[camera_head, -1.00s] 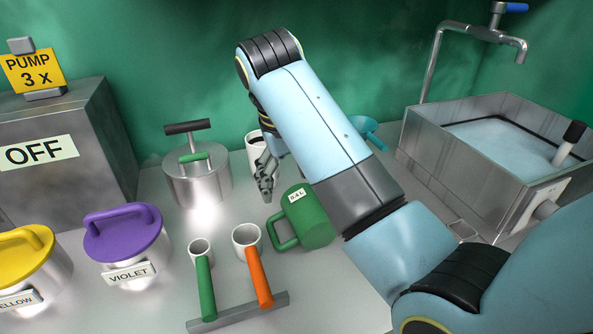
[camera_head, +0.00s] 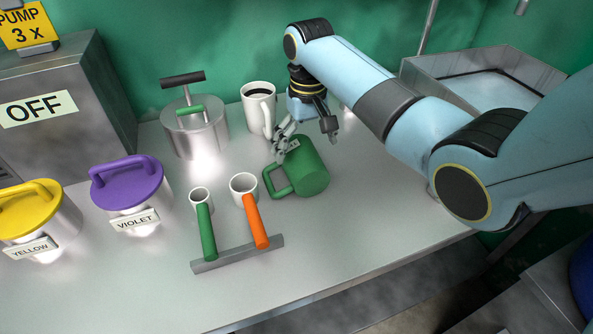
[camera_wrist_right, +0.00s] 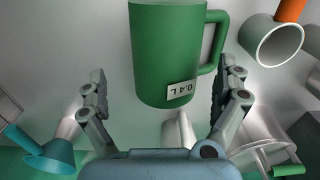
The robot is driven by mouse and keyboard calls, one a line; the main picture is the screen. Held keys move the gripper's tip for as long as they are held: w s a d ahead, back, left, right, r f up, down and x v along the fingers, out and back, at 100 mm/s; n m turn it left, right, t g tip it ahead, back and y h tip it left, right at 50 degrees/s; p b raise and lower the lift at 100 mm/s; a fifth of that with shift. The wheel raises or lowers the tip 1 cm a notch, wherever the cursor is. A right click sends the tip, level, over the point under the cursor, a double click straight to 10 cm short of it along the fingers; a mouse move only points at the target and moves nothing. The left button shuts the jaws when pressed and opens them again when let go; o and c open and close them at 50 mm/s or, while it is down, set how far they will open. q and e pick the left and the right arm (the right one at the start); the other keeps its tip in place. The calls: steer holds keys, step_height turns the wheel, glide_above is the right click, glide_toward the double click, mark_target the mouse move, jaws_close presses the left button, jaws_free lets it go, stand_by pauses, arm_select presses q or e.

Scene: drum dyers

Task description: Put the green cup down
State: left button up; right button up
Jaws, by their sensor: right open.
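My right gripper (camera_head: 308,135) is open at the cup's far end. In the right wrist view, the green cup (camera_wrist_right: 165,45) reaches between the spread fingers, with its 0.4 L label towards the palm. A gap shows on the left, and the handle is close to the right finger. My left gripper is not in view.
A white mug (camera_head: 258,108) of dark liquid stands just behind. A rack (camera_head: 238,254) with two handled scoops is at the front left. A steel pot (camera_head: 196,132), a violet-lidded pot (camera_head: 128,184) and a yellow-lidded pot (camera_head: 38,212) stand left. Table right of the cup is clear.

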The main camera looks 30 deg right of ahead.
steer(key=f, duration=0.4)
steer(key=shift+w+a+f, duration=0.1)
steer(key=shift+a+f, duration=0.25)
steer(key=shift+f, duration=0.05)
steer(key=c, duration=1.3)
